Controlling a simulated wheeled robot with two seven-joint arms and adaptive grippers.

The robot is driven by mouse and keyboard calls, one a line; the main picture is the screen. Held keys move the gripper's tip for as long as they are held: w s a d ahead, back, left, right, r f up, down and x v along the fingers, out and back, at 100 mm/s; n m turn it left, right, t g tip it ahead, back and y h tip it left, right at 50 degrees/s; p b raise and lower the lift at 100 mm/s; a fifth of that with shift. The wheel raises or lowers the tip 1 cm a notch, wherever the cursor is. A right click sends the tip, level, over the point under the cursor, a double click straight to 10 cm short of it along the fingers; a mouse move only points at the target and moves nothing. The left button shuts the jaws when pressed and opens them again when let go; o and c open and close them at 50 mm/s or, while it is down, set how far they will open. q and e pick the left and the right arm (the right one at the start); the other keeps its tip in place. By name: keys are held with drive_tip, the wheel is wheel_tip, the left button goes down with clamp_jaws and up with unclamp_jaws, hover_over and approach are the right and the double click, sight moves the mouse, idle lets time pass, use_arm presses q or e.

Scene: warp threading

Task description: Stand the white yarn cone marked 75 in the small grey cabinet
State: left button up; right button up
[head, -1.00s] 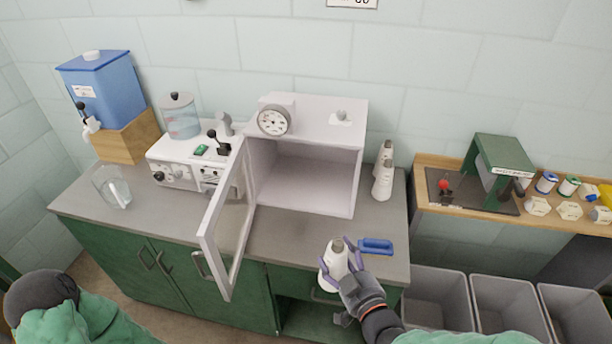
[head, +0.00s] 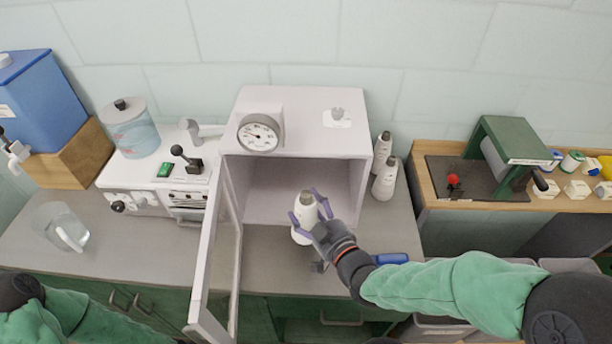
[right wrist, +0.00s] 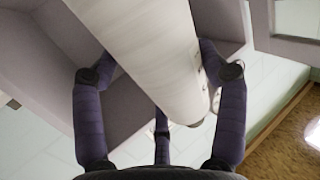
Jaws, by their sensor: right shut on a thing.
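A white yarn cone (head: 305,214) with a grey-brown tip is held in my right gripper (head: 312,212), just in front of the cabinet's open front. In the right wrist view the purple fingers close around the white cone (right wrist: 150,60). I cannot read a number on it. The small grey cabinet (head: 300,120) stands on the counter with its door (head: 215,250) swung open towards me at the left. Its inside (head: 285,190) looks empty. My left arm shows only at the lower left corner, and its gripper is out of view.
Two white cones (head: 385,178) stand right of the cabinet. A blue-handled object (head: 390,258) lies on the counter near my right forearm. A white machine (head: 160,180) and a glass jug (head: 62,228) stand at the left. A wooden bench (head: 432,190) holds a green device at the right.

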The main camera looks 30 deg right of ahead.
drive_tip(key=w+d+b, duration=0.1)
drive_tip(key=w+d, duration=0.4)
drive_tip(key=w, duration=0.2)
drive_tip(key=w+d+b, duration=0.2)
drive_tip(key=w+d, duration=0.2)
drive_tip(key=w, duration=0.4)
wheel_tip(320, 180, down, 7)
drive_tip(key=b, duration=0.2)
drive_tip(key=shift+w+d+b, duration=0.15)
drive_tip(key=shift+b, duration=0.2)
drive_tip(key=shift+f, duration=0.15)
drive_tip(key=o, duration=1.6)
drive_tip(key=shift+o, duration=0.2)
